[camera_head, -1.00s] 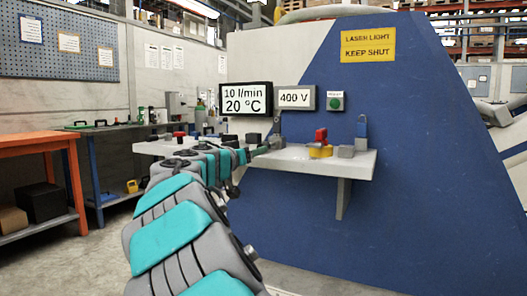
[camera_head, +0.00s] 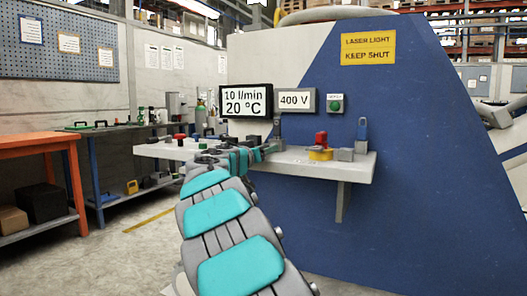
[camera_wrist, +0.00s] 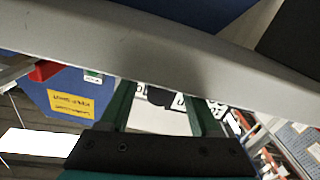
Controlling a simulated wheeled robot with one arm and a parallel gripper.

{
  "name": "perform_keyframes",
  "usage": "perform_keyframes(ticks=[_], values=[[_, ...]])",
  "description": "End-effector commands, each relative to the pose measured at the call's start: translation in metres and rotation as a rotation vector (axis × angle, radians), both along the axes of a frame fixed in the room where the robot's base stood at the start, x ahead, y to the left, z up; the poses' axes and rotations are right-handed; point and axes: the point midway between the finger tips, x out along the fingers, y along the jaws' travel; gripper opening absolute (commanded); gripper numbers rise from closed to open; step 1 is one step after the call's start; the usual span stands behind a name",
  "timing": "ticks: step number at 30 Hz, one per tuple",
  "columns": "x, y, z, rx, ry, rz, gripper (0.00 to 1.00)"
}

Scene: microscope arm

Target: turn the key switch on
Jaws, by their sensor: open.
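My gripper (camera_head: 267,149) is at the front part of the grey shelf (camera_head: 365,170), left of the red and yellow switch (camera_head: 320,147). In the wrist view my gripper (camera_wrist: 165,108) is open, with two green fingers apart. A small dark rounded thing (camera_wrist: 160,95) shows between the fingers; I cannot tell what it is or whether they touch it. I cannot make out the key switch for certain. A small upright grey part (camera_head: 277,129) stands just behind my gripper. My arm hides part of the shelf's left half.
Display boxes (camera_head: 247,100) (camera_head: 295,101) and a green button (camera_head: 336,104) are on the wall behind. The shelf's grey edge (camera_wrist: 160,60) crosses the wrist view close up.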

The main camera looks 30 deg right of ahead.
Motion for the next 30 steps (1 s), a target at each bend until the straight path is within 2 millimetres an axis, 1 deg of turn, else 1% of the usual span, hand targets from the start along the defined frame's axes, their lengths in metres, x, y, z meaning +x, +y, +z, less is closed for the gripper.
perform_keyframes(ticks=[1, 2, 18, 30], values=[[0.0001, 0.0002, 0.0000, 0.000, 0.000, 0.000, 0.63], [0.0000, 0.0001, 0.0000, 0.000, 0.000, 0.000, 0.60], [0.0000, 0.0004, -0.0002, 0.000, 0.000, 0.000, 0.00], [0.0001, 0.0005, -0.0002, 0.000, 0.000, 0.000, 0.00]])
